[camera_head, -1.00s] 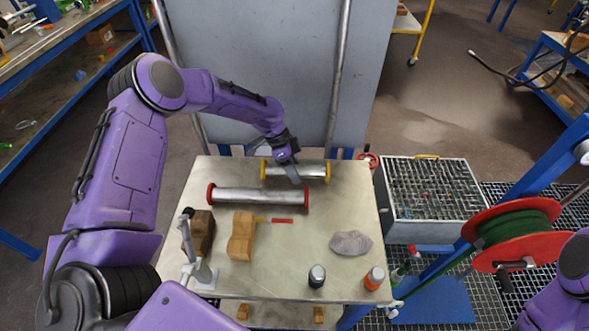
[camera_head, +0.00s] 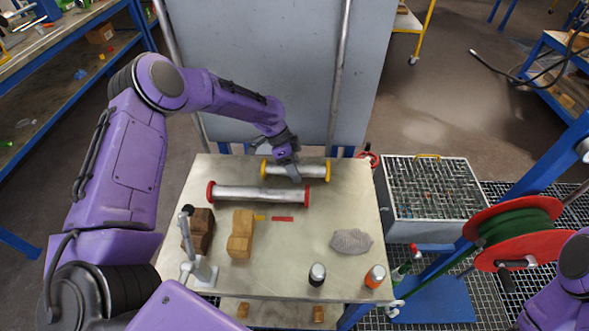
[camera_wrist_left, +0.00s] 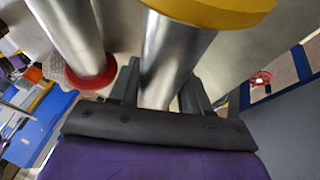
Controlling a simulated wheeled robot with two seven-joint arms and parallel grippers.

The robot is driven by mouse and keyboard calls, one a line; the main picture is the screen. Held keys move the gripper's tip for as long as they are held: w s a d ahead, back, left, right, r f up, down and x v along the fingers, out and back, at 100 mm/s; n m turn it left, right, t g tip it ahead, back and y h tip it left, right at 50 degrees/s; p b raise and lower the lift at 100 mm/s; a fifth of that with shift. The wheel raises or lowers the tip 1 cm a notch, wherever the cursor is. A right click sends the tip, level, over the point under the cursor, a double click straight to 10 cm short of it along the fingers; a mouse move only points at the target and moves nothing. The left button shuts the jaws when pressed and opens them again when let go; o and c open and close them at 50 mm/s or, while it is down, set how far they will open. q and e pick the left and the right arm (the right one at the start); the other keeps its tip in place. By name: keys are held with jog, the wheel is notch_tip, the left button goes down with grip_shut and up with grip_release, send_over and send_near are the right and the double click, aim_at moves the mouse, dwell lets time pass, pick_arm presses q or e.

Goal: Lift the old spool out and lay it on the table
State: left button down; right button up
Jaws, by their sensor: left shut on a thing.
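A steel spool with yellow end flanges (camera_head: 313,170) lies near the back edge of the metal table (camera_head: 300,228). My left gripper (camera_head: 294,175) is shut on its tube near the middle, with the fingers across it. In the left wrist view the yellow-flanged tube (camera_wrist_left: 174,58) runs between the two fingers (camera_wrist_left: 160,92). I cannot tell whether the spool touches the table. A longer steel spool with red end flanges (camera_head: 258,196) lies in front of it, apart and roughly parallel. Which spool is the old one is not marked. My right gripper is out of view.
Wooden blocks (camera_head: 240,236), a small red strip (camera_head: 283,219), a grey rag (camera_head: 351,241) and two small bottles (camera_head: 317,275) (camera_head: 375,277) stand or lie on the front half. A grey upright panel (camera_head: 270,75) rises behind. The table's right middle is clear.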

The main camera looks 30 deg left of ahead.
pick_arm(q)
jog(key=shift+s+f, duration=0.3)
jog(key=shift+f, duration=0.15)
jog(key=c, duration=0.8)
grip_release()
jog(key=o, duration=0.4)
jog(key=shift+s, duration=0.15)
jog(key=shift+c, duration=0.2)
jog(key=shift+d+r, duration=0.1)
jog(key=v, duration=0.2)
jog(key=w+b+v, duration=0.1)
jog(key=v, duration=0.2)
jog(key=shift+a, duration=0.25)
jog(key=v, duration=0.4)
jog(key=d+v, duration=0.1)
jog(key=shift+s+a+r+b, duration=0.25)
jog(key=shift+s+r+b, duration=0.1)
jog(key=shift+r, duration=0.25)
jog(key=shift+w+a, duration=0.15)
